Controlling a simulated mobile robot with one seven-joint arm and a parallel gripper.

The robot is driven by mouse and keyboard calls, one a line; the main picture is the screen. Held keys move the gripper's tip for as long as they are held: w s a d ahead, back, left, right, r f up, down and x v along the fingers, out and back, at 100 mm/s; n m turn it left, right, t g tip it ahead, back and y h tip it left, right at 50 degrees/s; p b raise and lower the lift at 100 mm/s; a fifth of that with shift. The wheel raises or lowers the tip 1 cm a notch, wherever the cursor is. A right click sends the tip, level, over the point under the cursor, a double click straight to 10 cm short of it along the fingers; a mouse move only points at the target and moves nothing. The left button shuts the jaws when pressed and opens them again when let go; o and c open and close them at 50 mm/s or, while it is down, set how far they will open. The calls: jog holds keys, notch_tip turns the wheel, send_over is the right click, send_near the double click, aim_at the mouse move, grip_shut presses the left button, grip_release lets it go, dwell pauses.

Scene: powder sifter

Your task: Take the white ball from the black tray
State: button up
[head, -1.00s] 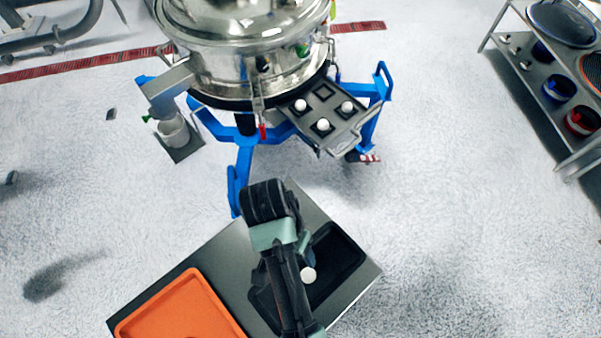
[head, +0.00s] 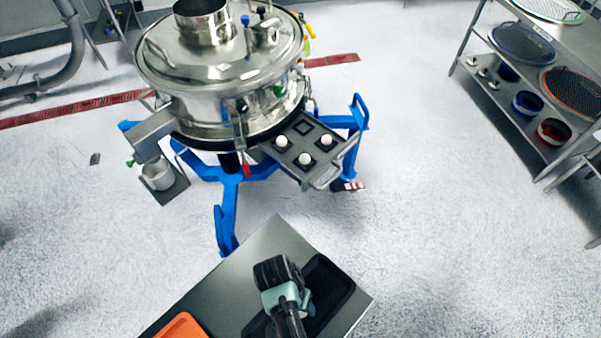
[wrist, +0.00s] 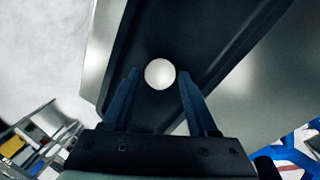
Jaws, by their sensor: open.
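In the wrist view the white ball (wrist: 159,74) lies in the black tray (wrist: 214,30). My gripper (wrist: 158,80) is open, with one finger on each side of the ball. A gap shows on both sides, clearer on the left; whether the right finger touches is hard to tell. In the head view the black tray (head: 332,284) sits on a grey metal table top. My arm covers part of the tray there and hides the ball and the fingers.
An orange tray (head: 182,328) is at the table's left. Beyond the table stands a steel sifter (head: 220,95) on a blue frame, with a grey plate (head: 322,172) carrying three white balls. A shelf rack (head: 490,92) is at the right. Open floor surrounds the table.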

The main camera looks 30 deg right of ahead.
jog(key=shift+f, duration=0.15)
grip_shut()
dwell(0.4)
